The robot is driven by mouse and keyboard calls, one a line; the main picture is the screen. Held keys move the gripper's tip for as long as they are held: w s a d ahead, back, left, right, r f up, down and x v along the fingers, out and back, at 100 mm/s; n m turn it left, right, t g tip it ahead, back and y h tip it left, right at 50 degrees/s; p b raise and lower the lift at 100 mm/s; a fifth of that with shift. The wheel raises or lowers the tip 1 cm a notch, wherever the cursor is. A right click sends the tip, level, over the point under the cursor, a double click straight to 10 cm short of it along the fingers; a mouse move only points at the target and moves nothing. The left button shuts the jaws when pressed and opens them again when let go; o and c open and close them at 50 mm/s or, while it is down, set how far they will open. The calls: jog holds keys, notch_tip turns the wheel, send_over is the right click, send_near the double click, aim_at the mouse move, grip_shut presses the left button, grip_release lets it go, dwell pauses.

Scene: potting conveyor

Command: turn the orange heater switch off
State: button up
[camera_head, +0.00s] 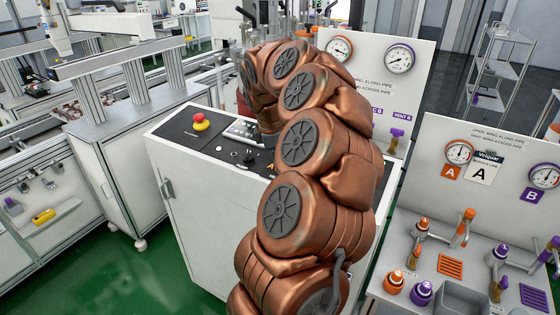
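A white cabinet with a sloped dark control panel (190,140) stands in the middle. My copper arm rises in front of it and covers the panel's right part. A small orange-yellow spot (271,167) shows on the panel beside my arm; it is too small to tell whether it is the heater switch or how it is set. A dark part that looks like my gripper (268,143) is at the panel, mostly hidden behind my arm. Its fingers cannot be made out, nor whether it touches anything.
A red stop button on a yellow base (201,122) is on the panel's left. A gauge board (385,90) stands behind. At the right, a bench board (480,205) carries gauges and orange and purple valves. A white conveyor unit (120,160) is left; green floor (130,275) lies between.

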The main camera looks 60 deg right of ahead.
aim_at(273, 176)
jog(key=o, duration=1.2)
jog(key=shift+c, duration=0.2)
jog(key=shift+r, duration=0.1)
jog(key=v, duration=1.2)
